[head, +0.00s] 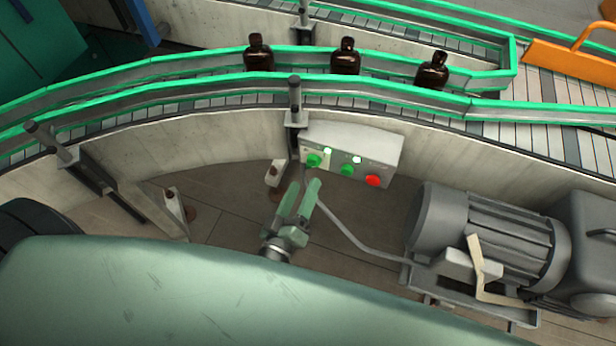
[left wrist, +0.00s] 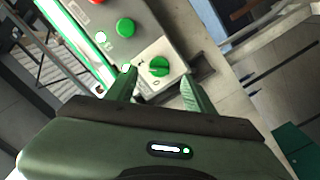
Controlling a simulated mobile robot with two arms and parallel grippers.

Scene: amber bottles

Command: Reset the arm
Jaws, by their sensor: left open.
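My left gripper (head: 303,189) is open and empty, just below the front of a grey control box (head: 382,147). In the left wrist view its two fingers (left wrist: 156,84) are spread, with a green rotary switch (left wrist: 159,66) showing between and beyond their tips. The switch has marks beside it and also shows at the left of the box in the head view (head: 313,160). I see no clear contact with it. A green button (head: 347,169) and a red button (head: 373,180) are to its right. Small green lights glow on the box. My right gripper is not in view.
Three amber bottles (head: 258,54) (head: 346,57) (head: 432,71) stand on the curved conveyor (head: 540,130) with green rails. A metal bracket (head: 175,212) is to the left.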

